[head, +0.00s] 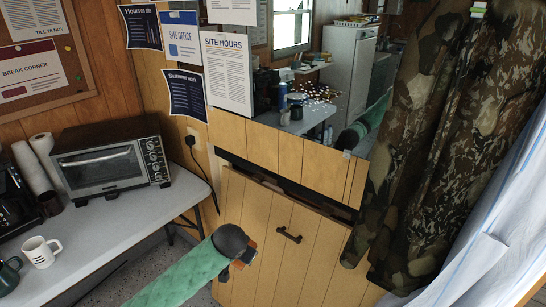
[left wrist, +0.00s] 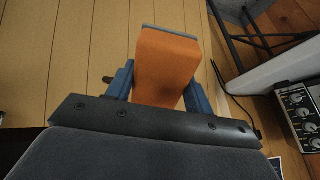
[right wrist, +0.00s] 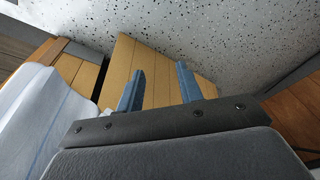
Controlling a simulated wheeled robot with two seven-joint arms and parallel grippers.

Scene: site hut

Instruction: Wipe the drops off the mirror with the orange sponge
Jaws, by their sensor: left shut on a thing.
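The orange sponge (left wrist: 165,65) is held between the blue fingers of my left gripper (left wrist: 160,82), with a grey strip along its far end. In the head view my left gripper (head: 243,254) is low in front of the wooden door, below and apart from the mirror; a bit of orange sponge (head: 250,257) shows there. The mirror (head: 342,85) hangs on the wall, partly covered by posted papers and hanging camouflage clothing. Many small pale and coloured specks (head: 318,92), looking like drops, cluster on its middle. My right gripper (right wrist: 160,90) is open and empty.
A toaster oven (head: 112,160), paper rolls and mugs stand on the white table (head: 120,232) at the left. Camouflage clothing (head: 440,120) and a white striped sheet (head: 490,235) hang at the right. A wooden door (head: 265,230) with a dark handle is below the mirror.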

